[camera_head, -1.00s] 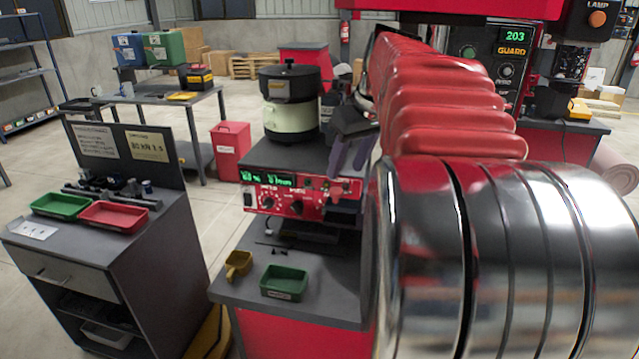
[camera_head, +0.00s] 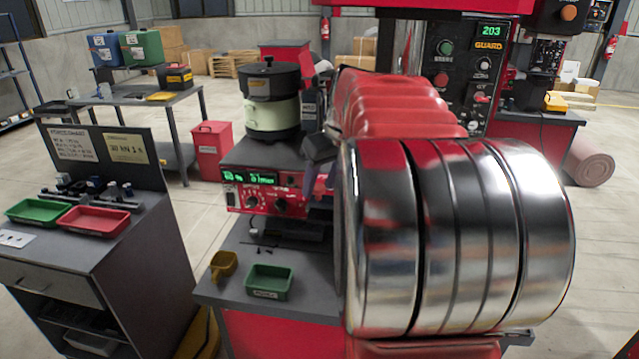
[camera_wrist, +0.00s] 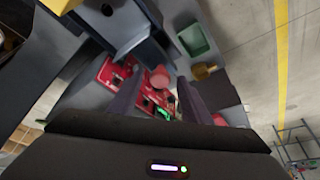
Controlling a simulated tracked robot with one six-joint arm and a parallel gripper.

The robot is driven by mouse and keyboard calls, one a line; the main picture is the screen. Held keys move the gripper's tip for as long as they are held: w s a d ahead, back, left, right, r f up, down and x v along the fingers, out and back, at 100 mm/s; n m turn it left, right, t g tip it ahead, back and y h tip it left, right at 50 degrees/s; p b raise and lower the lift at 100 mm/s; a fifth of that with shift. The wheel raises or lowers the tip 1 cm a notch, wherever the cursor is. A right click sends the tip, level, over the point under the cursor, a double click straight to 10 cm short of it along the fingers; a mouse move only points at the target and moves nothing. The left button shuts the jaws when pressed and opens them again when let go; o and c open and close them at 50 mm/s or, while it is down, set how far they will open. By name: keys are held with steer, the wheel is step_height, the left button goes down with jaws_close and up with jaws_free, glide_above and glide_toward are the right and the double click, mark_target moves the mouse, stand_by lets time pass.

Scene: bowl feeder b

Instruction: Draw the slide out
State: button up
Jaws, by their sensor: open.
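The bowl feeder, a pale green pot with a dark lid (camera_head: 272,100), stands on a grey housing with a red control panel (camera_head: 262,199). In the wrist view the panel (camera_wrist: 115,75) shows tilted. My gripper (camera_wrist: 160,78) is open and nothing is held between its two dark fingers. A round red part (camera_wrist: 160,77) shows between the fingertips; I cannot tell its distance. In the head view my arm hides most of the gripper and the right side of the panel. I cannot make out the slide for certain in either view.
A green tray (camera_head: 269,282) and a yellow scoop (camera_head: 223,265) are on the bench (camera_head: 225,297) in front of the feeder. A side cabinet (camera_head: 150,262) with green and red trays stands left, across a floor gap. A guard machine (camera_head: 464,85) stands behind my arm.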

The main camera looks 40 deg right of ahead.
steer(key=shift+c, duration=0.4)
jaws_close()
steer(key=shift+a, duration=0.25)
steer(key=shift+d, duration=0.15)
steer(key=shift+w, duration=0.1)
